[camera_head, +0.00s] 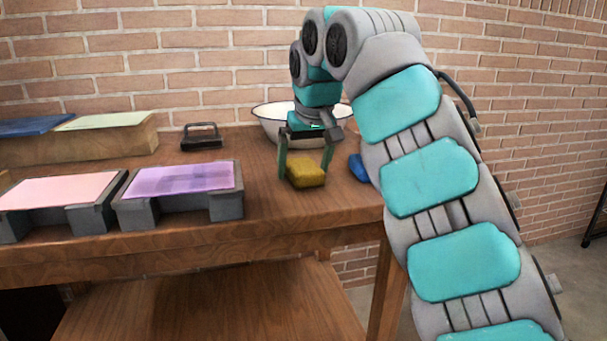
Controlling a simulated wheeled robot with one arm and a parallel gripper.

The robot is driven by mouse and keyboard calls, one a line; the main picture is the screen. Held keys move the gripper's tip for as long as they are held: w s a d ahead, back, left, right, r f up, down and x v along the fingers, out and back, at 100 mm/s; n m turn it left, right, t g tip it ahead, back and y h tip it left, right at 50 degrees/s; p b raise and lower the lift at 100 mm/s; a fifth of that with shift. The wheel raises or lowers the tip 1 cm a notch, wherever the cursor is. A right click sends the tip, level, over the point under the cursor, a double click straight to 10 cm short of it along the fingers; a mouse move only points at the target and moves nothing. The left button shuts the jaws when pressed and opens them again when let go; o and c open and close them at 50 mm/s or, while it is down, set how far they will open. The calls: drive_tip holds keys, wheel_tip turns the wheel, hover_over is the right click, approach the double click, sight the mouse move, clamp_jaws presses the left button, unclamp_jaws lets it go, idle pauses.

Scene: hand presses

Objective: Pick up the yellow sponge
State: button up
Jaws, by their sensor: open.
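The yellow sponge (306,171) lies on the wooden table, right of the purple-topped press. My gripper (304,174) is open and points down, its two fingers reaching down to about the sponge. One finger shows at the sponge's left side and the other behind its right side. I cannot tell whether either finger touches the sponge. The sponge appears to rest on the tabletop.
A blue sponge-like block (358,168) lies just right, partly hidden by my arm. A white bowl (268,120) stands behind my gripper. A purple-topped press (178,181), a pink-topped press (58,192) and a black handled tool (201,138) stand left.

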sight(301, 163)
drive_tip(key=shift+c, duration=0.2)
drive_tip(key=c, duration=1.3)
drive_tip(key=shift+r, duration=0.15)
drive_tip(key=shift+r+p, duration=0.1)
drive_tip(key=shift+p, duration=0.25)
drive_tip(key=shift+a+r, duration=0.1)
drive_tip(key=shift+r, duration=1.7)
drive_tip(key=shift+f, duration=0.1)
